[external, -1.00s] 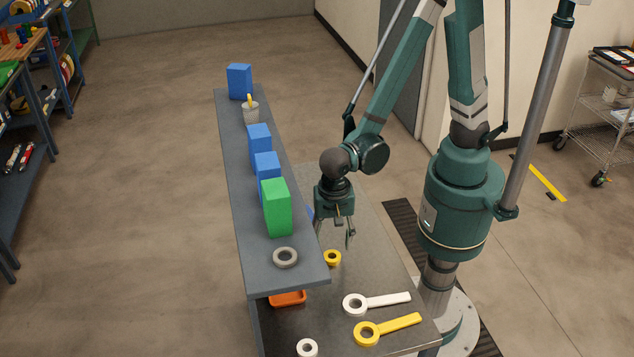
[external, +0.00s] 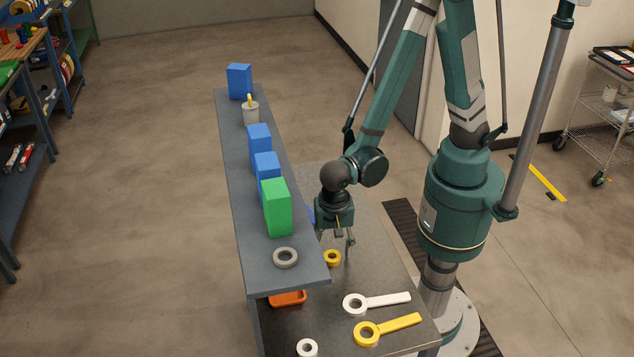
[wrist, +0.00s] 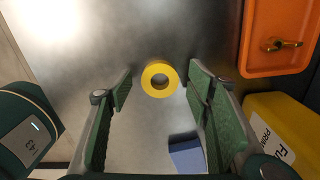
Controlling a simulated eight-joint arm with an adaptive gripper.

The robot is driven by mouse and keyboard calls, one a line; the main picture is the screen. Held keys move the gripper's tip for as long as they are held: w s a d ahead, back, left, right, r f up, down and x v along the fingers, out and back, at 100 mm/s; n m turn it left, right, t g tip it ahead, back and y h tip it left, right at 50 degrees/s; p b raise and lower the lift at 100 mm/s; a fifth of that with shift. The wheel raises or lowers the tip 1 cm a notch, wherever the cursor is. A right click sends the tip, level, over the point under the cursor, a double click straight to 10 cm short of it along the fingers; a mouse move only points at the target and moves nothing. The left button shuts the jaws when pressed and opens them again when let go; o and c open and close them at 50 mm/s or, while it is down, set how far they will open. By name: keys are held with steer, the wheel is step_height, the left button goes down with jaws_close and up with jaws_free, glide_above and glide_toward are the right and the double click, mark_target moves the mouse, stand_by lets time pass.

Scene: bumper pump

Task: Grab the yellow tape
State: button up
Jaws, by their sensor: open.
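The yellow tape (external: 332,258) is a small ring lying flat on the lower metal table, just right of the raised grey shelf. In the wrist view the yellow tape (wrist: 160,78) lies ahead of and roughly between my gripper's fingers. My gripper (external: 337,247) hangs above the table beside the tape, pointing down. In the wrist view my gripper (wrist: 160,95) is open and empty, with green pads on both sides. I cannot tell the exact height of the fingertips above the tape.
The grey shelf (external: 240,190) stands close on the left, holding a green box (external: 277,208), several blue boxes and a grey ring (external: 285,257). An orange tray (wrist: 278,38) lies nearby. White (external: 376,302) and yellow (external: 388,329) ring-ended tools lie toward the front.

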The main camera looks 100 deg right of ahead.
steer(key=shift+f, duration=0.45)
stand_by(0.3)
steer(key=c, duration=0.9)
